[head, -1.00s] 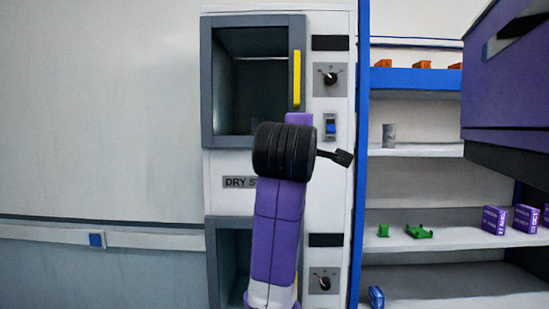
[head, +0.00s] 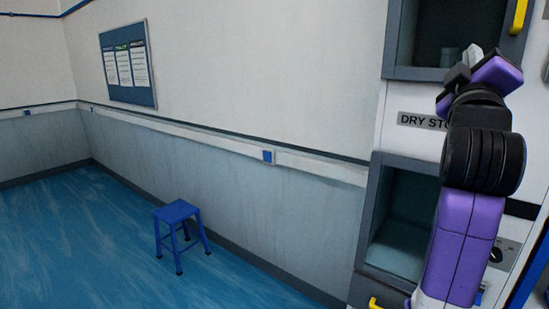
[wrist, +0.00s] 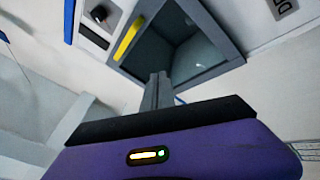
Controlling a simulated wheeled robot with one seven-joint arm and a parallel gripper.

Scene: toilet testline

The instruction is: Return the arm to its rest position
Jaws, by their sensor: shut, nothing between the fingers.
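My arm (head: 465,235) is purple and black and rises at the right of the head view, in front of the dry storage cabinet. My gripper (head: 472,55) is at its top, beside the upper compartment. In the wrist view my gripper (wrist: 157,90) has its grey fingers together and empty, pointing toward the compartment opening. I cannot tell the exact gap between the fingertips and the cabinet.
The cabinet (head: 405,130) has an open-looking upper compartment (head: 435,30) with a yellow handle (head: 519,15), and a lower compartment (head: 405,225). A blue stool (head: 178,213) stands on the blue floor (head: 80,240). A notice board (head: 128,65) hangs on the wall. Floor at left is clear.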

